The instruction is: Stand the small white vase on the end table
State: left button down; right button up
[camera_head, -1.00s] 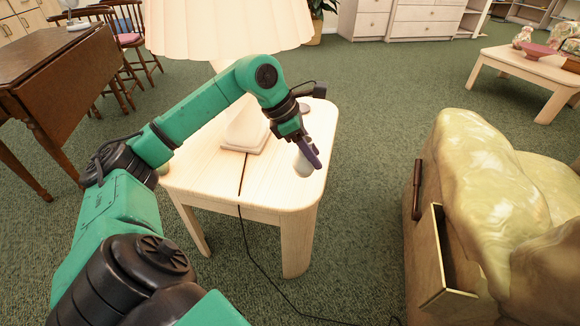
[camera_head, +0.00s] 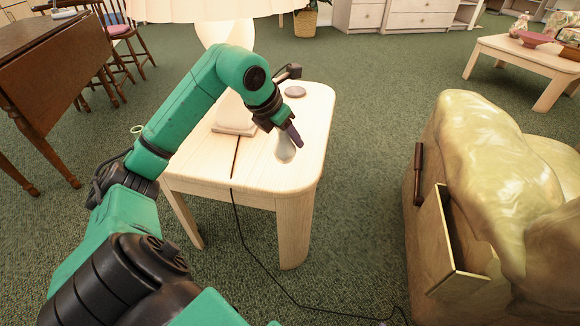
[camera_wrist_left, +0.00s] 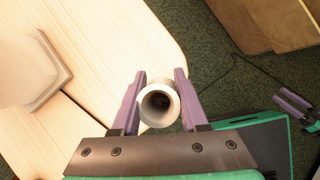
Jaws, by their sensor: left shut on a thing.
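The small white vase (camera_head: 285,150) is at the front right part of the wooden end table (camera_head: 265,178), nearly upright in the head view. My left gripper (camera_head: 293,136) is shut on it from above. In the left wrist view the vase's round open mouth (camera_wrist_left: 160,103) shows between the two purple fingers of my left gripper (camera_wrist_left: 160,84). Whether the vase's base touches the tabletop cannot be told. My right gripper (camera_wrist_left: 296,107) shows small at the right of the left wrist view; its jaw opening is unclear.
A lamp with a white base (camera_head: 235,113) stands on the end table behind my left arm. A small round grey object (camera_head: 295,91) lies at its back. A dark cord (camera_head: 250,245) runs down to the carpet. Bare tabletop surrounds the vase.

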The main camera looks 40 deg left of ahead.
pick_arm(q)
notch_tip(320, 180, down, 8)
jog(key=shift+r+b, duration=0.15)
jog(key=shift+b, duration=1)
pick_arm(e)
jog(key=f, duration=0.1)
jog(key=a+f+t, duration=0.1)
jog(key=shift+f+m+y, duration=0.3)
jog(key=shift+f, duration=0.1)
jog(key=shift+t, duration=0.3)
pick_arm(q)
jog(key=shift+c, duration=2)
grip_release()
pick_arm(e)
jog(key=shift+d, duration=0.1)
